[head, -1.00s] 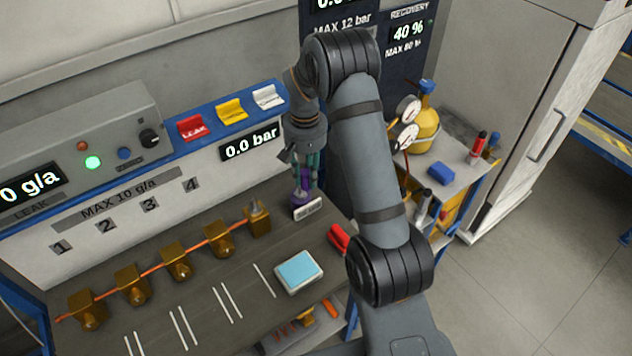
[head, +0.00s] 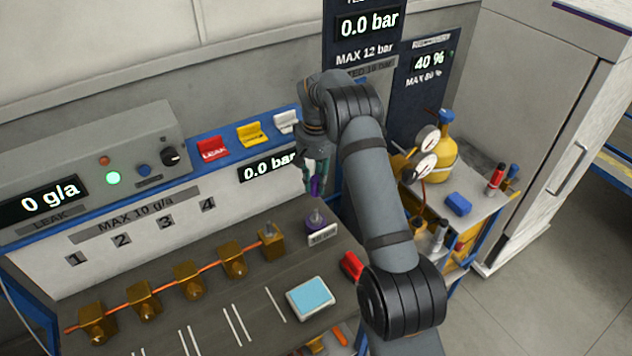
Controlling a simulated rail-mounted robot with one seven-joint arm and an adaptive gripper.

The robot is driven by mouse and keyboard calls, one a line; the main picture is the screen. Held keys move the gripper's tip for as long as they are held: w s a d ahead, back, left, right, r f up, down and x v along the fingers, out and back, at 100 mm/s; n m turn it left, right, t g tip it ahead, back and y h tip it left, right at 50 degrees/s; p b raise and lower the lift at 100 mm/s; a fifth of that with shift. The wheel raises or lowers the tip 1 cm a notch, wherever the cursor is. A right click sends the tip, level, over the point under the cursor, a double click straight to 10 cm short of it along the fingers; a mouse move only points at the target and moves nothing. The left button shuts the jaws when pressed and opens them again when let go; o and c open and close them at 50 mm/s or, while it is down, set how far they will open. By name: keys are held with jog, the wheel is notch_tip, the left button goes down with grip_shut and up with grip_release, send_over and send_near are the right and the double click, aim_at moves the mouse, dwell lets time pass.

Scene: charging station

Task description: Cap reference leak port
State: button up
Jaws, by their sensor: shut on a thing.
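The purple reference leak (head: 315,226) stands at the back right of the bench, behind a small white label plate (head: 322,236). A grey metal port (head: 316,214) sticks up from its top, bare. My gripper (head: 315,182) is above the reference leak, clear of it. It is shut on a small purple piece (head: 315,187), which looks like the cap. The arm hides part of the gripper, and the piece's shape is too small to tell.
Several brass blocks on a copper pipe (head: 212,270) cross the bench to the left. A tablet-like blue-topped box (head: 310,297) and a red object (head: 351,266) lie in front. A cart with a yellow cylinder (head: 437,155) and gauges stands right.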

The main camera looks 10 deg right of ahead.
jog(key=b, duration=0.5)
send_over(316, 210)
jog(key=shift+w+f, duration=0.1)
jog(key=shift+f, duration=2.8)
jog(key=shift+f+b, duration=1.95)
jog(key=shift+f, duration=0.75)
jog(key=shift+c, duration=0.2)
jog(key=o, duration=1)
jog(key=shift+o, duration=0.2)
notch_tip(316, 210, up, 12)
jog(key=shift+r, duration=0.1)
notch_tip(316, 210, down, 12)
jog(key=shift+f, duration=0.1)
jog(key=shift+r+p, duration=0.5)
jog(key=shift+r, duration=0.1)
jog(key=shift+f, duration=0.15)
